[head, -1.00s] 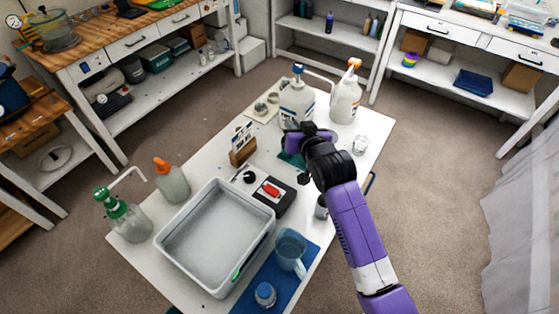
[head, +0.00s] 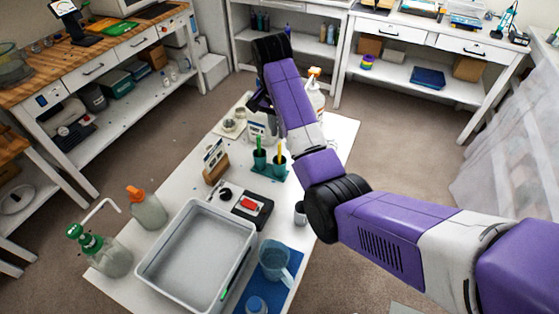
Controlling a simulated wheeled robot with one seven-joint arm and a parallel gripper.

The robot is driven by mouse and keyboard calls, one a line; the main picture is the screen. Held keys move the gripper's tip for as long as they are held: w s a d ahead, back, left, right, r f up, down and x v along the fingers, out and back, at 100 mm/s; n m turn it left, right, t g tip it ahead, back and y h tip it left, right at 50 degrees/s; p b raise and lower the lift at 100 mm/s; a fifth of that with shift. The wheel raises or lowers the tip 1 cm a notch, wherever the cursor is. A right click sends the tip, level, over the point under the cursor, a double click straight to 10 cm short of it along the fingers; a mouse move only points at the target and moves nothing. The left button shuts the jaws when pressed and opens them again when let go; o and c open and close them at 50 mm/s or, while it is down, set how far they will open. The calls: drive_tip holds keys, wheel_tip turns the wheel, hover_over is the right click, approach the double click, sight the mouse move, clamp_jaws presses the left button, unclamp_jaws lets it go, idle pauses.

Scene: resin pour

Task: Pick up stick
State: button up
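A teal holder (head: 269,173) stands on the white table (head: 185,180), to the right of the card stand. A green stick (head: 259,143) and a yellow stick (head: 280,149) stand upright in its two cups. My gripper (head: 258,103) is above the far part of the table, up and left of the sticks in the picture and apart from them. It shows only as a small dark shape beside my purple arm. I cannot tell whether its fingers are open or shut, or whether they hold anything.
A grey tray (head: 150,272), a blue mat with a clear jug (head: 275,261), and a black scale (head: 253,207) are nearer. A white orange-topped bottle (head: 315,92) is behind my arm.

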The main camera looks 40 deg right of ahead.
drive_tip(key=b, duration=0.3)
approach(281, 159)
drive_tip(key=shift+w+d+f+p, duration=0.15)
drive_tip(key=shift+f+p, duration=0.25)
drive_tip(key=shift+f, duration=0.8)
drive_tip(key=shift+w+d+f+p, duration=0.15)
drive_tip(key=shift+f+p, duration=0.25)
drive_tip(key=shift+f, duration=0.8)
drive_tip(key=shift+w+d+f+p, duration=0.1)
drive_tip(key=shift+d+f+p, duration=0.25)
drive_tip(key=shift+f, duration=0.85)
drive_tip(key=shift+a, duration=0.1)
drive_tip(key=shift+c, duration=0.4)
drive_tip(key=shift+s, duration=0.1)
clamp_jaws()
drive_tip(key=shift+r, duration=0.1)
